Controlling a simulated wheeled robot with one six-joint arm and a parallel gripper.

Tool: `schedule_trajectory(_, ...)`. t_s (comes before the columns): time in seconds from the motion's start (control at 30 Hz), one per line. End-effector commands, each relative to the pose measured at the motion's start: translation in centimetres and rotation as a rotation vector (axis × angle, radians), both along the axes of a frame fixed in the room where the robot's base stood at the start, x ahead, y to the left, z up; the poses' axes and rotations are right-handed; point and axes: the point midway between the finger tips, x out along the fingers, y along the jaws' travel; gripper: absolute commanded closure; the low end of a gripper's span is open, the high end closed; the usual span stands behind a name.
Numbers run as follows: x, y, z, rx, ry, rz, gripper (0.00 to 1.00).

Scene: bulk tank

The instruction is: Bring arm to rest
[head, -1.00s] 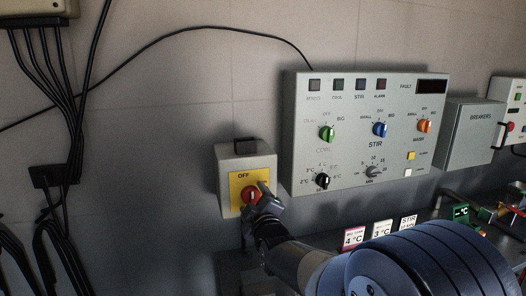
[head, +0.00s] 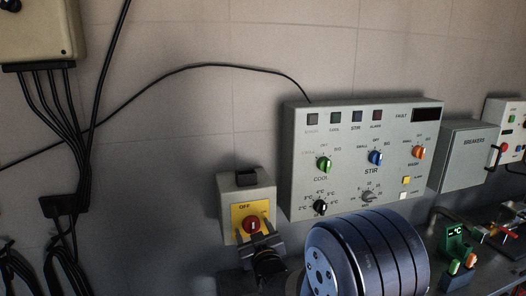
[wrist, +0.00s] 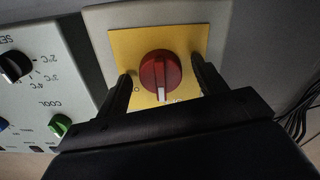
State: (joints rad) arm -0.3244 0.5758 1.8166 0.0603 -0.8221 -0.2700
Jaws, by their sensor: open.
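My gripper (head: 258,241) is just in front of the isolator box (head: 236,187) on the wall, low in the head view. In the wrist view my gripper (wrist: 163,82) is open, its two dark fingers on either side of the red rotary knob (wrist: 160,72) with a visible gap to it. The knob sits on a yellow plate (wrist: 201,43); its white mark points toward the bottom of the wrist view. In the head view the red knob (head: 251,224) shows just above the fingers, under the word OFF. Nothing is held.
A grey control panel (head: 340,180) with green, blue and orange knobs is right of the box. A breaker box (head: 466,150) is farther right. Black cables (head: 45,120) run down the wall at left.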

Motion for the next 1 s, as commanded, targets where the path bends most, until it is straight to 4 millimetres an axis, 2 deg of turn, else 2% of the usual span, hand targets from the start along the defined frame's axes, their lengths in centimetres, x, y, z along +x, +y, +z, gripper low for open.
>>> schedule_trajectory(0.03,0.00,0.03,0.47,0.024,0.010,0.000,0.33)
schedule_trajectory(0.43,-0.03,0.06,0.18,0.198,0.058,0.000,0.33)
schedule_trajectory(1.0,-0.08,-0.09,0.20,0.222,0.066,-0.002,0.33)
